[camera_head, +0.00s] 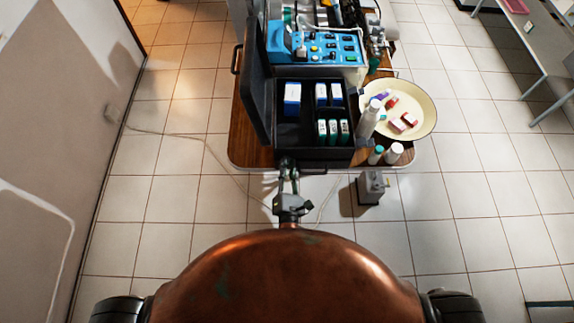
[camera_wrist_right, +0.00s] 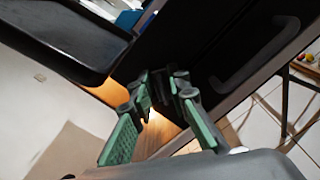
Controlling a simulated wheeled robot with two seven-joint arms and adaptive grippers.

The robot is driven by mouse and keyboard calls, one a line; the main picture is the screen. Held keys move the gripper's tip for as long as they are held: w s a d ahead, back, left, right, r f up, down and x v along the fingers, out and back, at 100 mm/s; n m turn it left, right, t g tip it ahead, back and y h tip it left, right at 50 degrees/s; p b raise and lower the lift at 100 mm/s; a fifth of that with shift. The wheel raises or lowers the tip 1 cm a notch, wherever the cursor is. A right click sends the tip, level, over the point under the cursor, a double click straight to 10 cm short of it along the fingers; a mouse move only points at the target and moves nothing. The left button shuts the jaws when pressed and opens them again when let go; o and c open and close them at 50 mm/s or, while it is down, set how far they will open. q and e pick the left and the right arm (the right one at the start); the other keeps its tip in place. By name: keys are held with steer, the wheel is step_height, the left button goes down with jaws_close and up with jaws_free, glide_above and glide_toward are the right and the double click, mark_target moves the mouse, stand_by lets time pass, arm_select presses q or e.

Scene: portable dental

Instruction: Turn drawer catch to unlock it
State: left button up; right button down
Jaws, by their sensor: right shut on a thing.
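My right gripper (camera_head: 288,172) reaches the front edge of the table, just below the open black case. In the right wrist view its two green-padded fingers (camera_wrist_right: 163,84) converge at their tips on a small dark piece, which I take to be the drawer catch. The tips largely hide it, so its turn angle cannot be told. A dark front panel (camera_wrist_right: 215,50) with a long curved handle (camera_wrist_right: 256,55) lies beyond the fingers. My left gripper is not in view.
The open black case (camera_head: 315,154) holds blue and green boxes. A blue device (camera_head: 315,47) stands behind it. A cream bowl (camera_head: 424,115) and white bottles (camera_head: 368,120) stand on the right. A grey object (camera_head: 371,187) is right of my gripper.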

arm_select(q)
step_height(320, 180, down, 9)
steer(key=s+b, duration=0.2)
steer(key=b, duration=0.7)
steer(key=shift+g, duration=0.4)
arm_select(e)
steer(key=shift+d+f+m, duration=0.1)
steer(key=shift+f+m, duration=0.15)
steer(key=shift+m, duration=1.65)
steer(key=shift+d+f+m, duration=0.1)
steer(key=shift+f+m, duration=0.1)
steer(key=shift+m, duration=1.7)
steer(key=shift+d+f+m, duration=0.1)
steer(key=shift+f+m, duration=0.15)
steer(key=shift+m, duration=1.65)
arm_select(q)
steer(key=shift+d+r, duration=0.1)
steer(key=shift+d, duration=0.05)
arm_select(e)
steer(key=c, duration=2.2)
jaws_free()
steer(key=shift+o, duration=0.2)
steer(key=shift+r, duration=0.1)
